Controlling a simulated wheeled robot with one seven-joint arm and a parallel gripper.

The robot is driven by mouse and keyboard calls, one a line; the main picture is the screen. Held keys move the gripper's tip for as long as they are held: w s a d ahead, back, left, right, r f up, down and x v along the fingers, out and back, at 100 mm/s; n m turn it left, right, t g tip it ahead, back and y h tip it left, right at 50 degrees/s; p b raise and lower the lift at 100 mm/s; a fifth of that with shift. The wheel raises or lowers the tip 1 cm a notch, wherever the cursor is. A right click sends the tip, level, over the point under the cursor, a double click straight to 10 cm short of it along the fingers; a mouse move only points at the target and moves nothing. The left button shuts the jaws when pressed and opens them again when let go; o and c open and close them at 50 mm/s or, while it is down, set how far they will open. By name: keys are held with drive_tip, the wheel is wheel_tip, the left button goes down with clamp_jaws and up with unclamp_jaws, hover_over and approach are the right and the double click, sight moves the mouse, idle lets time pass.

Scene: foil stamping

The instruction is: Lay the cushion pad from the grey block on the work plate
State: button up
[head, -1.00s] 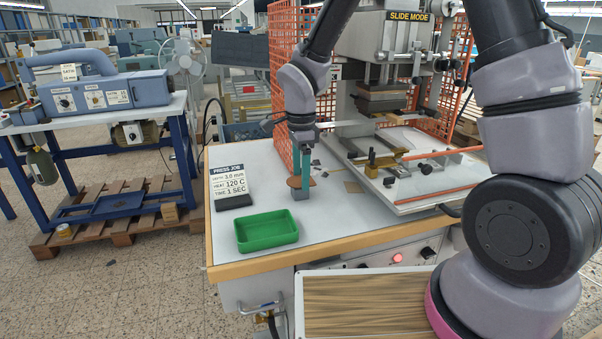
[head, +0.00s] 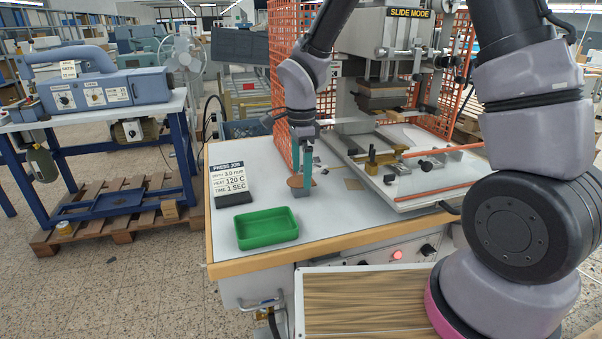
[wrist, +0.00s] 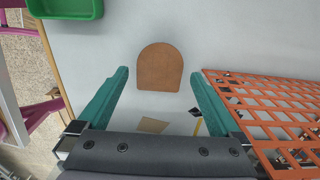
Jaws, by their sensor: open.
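The cushion pad (head: 295,182) is a thin brown piece with one rounded end. In the head view it lies on top of the small grey block (head: 301,193) on the bench. In the wrist view the pad (wrist: 160,67) lies flat ahead of my fingers, and the block under it is hidden. My gripper (head: 302,174) points down just above the pad; its teal fingers are apart. In the wrist view my gripper (wrist: 159,75) is open and empty, with the pad seen between the fingertips. The work plate (head: 440,178) of the press is to the right, with brass and black clamps on it.
A green tray (head: 267,228) stands at the bench front, with a press job sign (head: 231,180) behind it. An orange mesh guard (head: 286,85) stands close behind my gripper. The press head (head: 385,92) hangs over the plate's back. Small flat scraps lie near the block.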

wheel_tip(320, 180, up, 10)
drive_tip(key=s+d+r+n+t+y, duration=0.1)
drive_tip(key=s+d+r+n+t, duration=0.1)
drive_tip(key=d+r, duration=0.45)
drive_tip(key=s+d+r+n+t, duration=0.1)
drive_tip(key=s+d+r+n, duration=0.15)
drive_tip(key=d+r, duration=0.35)
drive_tip(key=s+d+r+n+t+y, duration=0.1)
drive_tip(key=s+d+r+n+t, duration=0.4)
drive_tip(key=s+d, duration=0.4)
drive_tip(key=n+g+h, duration=0.2)
drive_tip(key=n+g, duration=0.6)
drive_tip(key=n, duration=0.1)
hover_over(301, 180)
drive_tip(key=shift+m, duration=0.25)
wheel_tip(301, 180, down, 22)
drive_tip(key=shift+f, duration=0.1)
drive_tip(key=shift+s+a+f, duration=0.1)
drive_tip(key=shift+f, duration=1.4)
drive_tip(key=shift+s+a+f, duration=0.1)
drive_tip(key=shift+f, duration=1.35)
drive_tip(key=shift+f, duration=0.25)
